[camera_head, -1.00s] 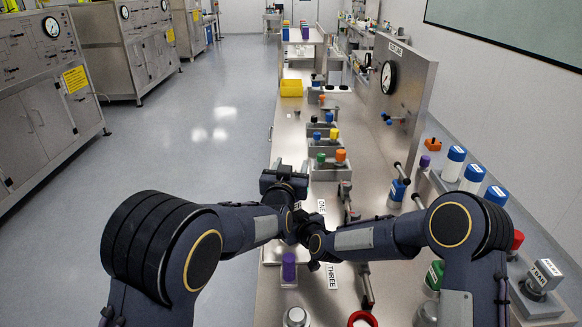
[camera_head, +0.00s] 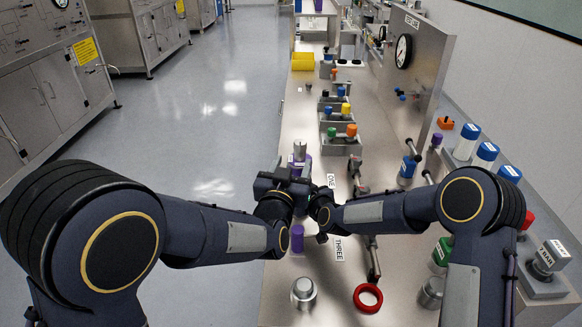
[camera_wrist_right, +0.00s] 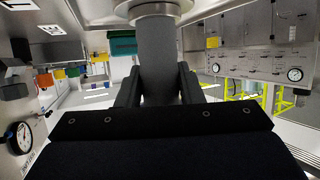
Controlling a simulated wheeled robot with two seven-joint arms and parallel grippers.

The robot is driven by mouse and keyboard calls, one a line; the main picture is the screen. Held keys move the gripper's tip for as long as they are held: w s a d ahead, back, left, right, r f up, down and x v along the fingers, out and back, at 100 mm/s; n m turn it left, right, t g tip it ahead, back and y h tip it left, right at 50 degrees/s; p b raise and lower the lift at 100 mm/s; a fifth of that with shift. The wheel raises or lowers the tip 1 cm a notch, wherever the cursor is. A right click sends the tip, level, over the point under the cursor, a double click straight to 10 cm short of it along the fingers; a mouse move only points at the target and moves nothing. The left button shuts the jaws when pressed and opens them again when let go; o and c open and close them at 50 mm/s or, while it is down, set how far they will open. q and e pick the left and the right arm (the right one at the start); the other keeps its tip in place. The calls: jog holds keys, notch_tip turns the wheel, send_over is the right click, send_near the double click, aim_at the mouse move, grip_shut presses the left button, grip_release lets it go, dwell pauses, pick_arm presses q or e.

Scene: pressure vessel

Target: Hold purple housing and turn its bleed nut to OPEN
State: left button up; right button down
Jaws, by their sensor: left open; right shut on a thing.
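A housing with a silver top (camera_head: 300,149) and a purple body (camera_head: 307,164) stands just beyond my left gripper in the head view; its lower part is hidden. A second purple cylinder (camera_head: 297,238) stands upright on the bench, nearer to me. My left gripper (camera_head: 280,180) is open beside the far housing; its fingertips are hard to make out. My right gripper (camera_head: 313,207) is close to it and partly hidden. In the right wrist view, the right gripper (camera_wrist_right: 158,88) is shut on a grey cylinder (camera_wrist_right: 159,50) with a wide round flange. Whether this is part of the purple housing cannot be told.
A red ring (camera_head: 368,298) and a silver capped part (camera_head: 303,292) lie near the front. Grey trays (camera_head: 340,146) with coloured caps stand farther back. A gauge panel (camera_head: 430,65) and blue-capped bottles (camera_head: 486,152) line the right.

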dwell(0.4)
jog(key=c, duration=0.9)
grip_release()
jog(key=shift+s, duration=0.1)
jog(key=v, duration=1.2)
